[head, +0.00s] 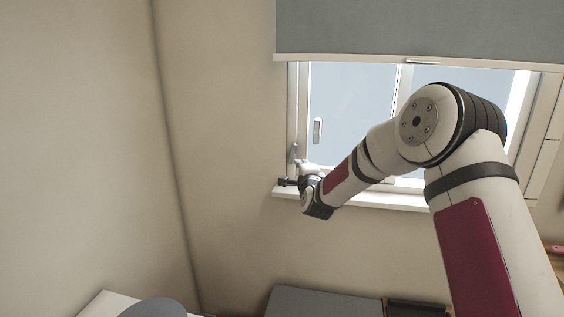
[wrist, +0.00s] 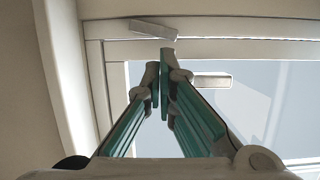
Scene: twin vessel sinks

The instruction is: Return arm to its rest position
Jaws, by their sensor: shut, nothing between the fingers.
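My gripper (wrist: 160,72) reaches up the middle of the wrist view, its two teal-lined fingers meeting at the tips with nothing between them. In the head view my arm extends from the lower right toward the window, and the gripper end (head: 294,156) is small and partly hidden in front of the window's lower left corner. The window frame (wrist: 200,50) fills the top of the wrist view behind the fingertips. I cannot tell whether the fingertips touch the frame.
A window (head: 350,100) with a pale handle (head: 317,131) stands behind my arm, under a grey blind (head: 420,30). Its white sill (head: 375,199) runs below the arm. Grey and dark surfaces (head: 325,303) lie at the bottom. Open space lies left, before the bare wall (head: 80,150).

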